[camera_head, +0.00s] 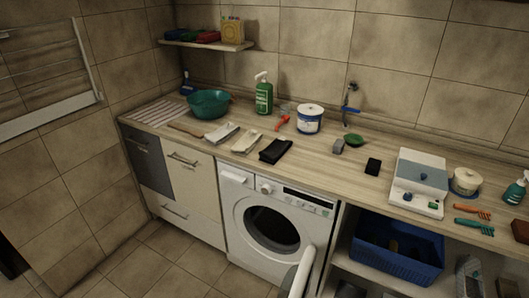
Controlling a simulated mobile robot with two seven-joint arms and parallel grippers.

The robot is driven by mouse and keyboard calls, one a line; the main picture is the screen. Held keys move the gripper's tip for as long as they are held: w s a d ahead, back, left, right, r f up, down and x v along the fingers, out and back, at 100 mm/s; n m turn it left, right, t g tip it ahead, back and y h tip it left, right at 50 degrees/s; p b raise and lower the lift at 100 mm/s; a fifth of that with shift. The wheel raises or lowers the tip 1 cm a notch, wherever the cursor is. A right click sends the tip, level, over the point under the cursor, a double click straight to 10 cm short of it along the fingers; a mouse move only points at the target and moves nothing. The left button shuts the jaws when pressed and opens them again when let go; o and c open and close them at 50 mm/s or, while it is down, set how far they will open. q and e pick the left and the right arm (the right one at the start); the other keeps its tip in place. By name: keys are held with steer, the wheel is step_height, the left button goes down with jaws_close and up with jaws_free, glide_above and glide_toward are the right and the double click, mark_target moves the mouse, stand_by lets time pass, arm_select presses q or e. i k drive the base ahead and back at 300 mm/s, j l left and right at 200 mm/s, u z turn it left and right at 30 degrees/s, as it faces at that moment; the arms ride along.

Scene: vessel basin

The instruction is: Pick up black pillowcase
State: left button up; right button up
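A black folded cloth (275,151), which looks like the black pillowcase, lies flat near the front edge of the wooden counter (330,173), above the washing machine. Pale folded cloths (246,142) and (221,133) lie to its left, apart from it. A smaller black item (373,166) lies farther right; I cannot tell what it is. Neither of my grippers is in view.
A white tub (309,119), green bottle (264,95) and teal basin (208,104) stand behind the cloths. A white box-like device (417,182) stands at right. The washing machine (275,215) is below; a blue crate (397,252) sits on the shelf under the counter.

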mark_target(274, 151)
steer(key=j+z, duration=0.1)
steer(key=j, duration=1)
steer(key=i+j, duration=0.1)
steer(key=j, duration=0.25)
steer(key=i+j+z, duration=0.1)
steer(key=j, duration=0.25)
steer(key=i+j, duration=0.15)
steer(key=j, duration=0.2)
steer(key=i+j+z, duration=0.25)
steer(key=i+j, duration=0.65)
steer(key=i+l, duration=0.15)
steer(key=i, duration=0.45)
steer(key=i+l, duration=0.2)
steer(key=i, duration=0.35)
steer(key=z, duration=0.05)
